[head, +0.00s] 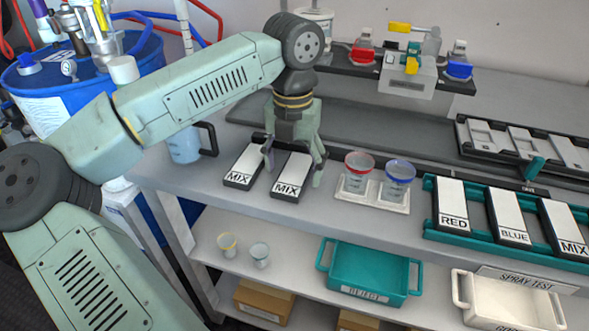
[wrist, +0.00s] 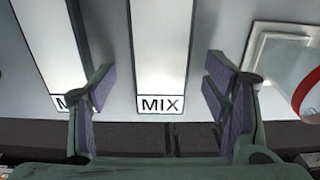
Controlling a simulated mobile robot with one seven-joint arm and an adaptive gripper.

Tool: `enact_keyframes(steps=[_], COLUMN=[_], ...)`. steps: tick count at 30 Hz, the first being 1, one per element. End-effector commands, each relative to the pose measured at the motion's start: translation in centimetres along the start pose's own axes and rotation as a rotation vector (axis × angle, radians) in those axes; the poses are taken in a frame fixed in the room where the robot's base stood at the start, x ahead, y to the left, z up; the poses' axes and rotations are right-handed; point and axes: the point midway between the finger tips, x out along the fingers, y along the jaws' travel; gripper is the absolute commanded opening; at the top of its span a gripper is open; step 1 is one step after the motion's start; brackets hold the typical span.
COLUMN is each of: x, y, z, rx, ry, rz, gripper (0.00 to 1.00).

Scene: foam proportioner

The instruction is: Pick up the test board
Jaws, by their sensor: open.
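Two white test boards labelled MIX lie side by side on the grey bench in the head view: a left one (head: 244,165) and a right one (head: 291,176). My gripper (head: 293,168) is open and points down over the right MIX board. In the wrist view that board (wrist: 160,50) lies between the two open fingers (wrist: 165,95), with space on both sides. The left MIX board (wrist: 48,45) shows beyond the left finger. More boards, RED (head: 452,206), BLUE (head: 509,216) and MIX (head: 565,228), lie in a teal rack (head: 431,218) at the right.
A red-rimmed cup (head: 357,174) and a blue-rimmed cup (head: 397,181) stand in a white holder (head: 385,203) just right of my gripper. A jug (head: 184,146) stands at the left. A teal REJECT tray (head: 369,270) is on the lower shelf. A black rack (head: 467,137) sits behind right.

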Motion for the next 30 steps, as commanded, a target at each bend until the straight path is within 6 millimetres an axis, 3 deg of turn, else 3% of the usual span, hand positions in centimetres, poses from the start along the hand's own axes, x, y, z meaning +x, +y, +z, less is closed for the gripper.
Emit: enact_keyframes(steps=[10,30], x=[0.81,0.76], y=[-0.05,-0.05], z=[-0.02,-0.02], rx=[0.001,0.001], ry=[0.000,0.000], rz=[0.000,0.000], gripper=[0.69,0.24])
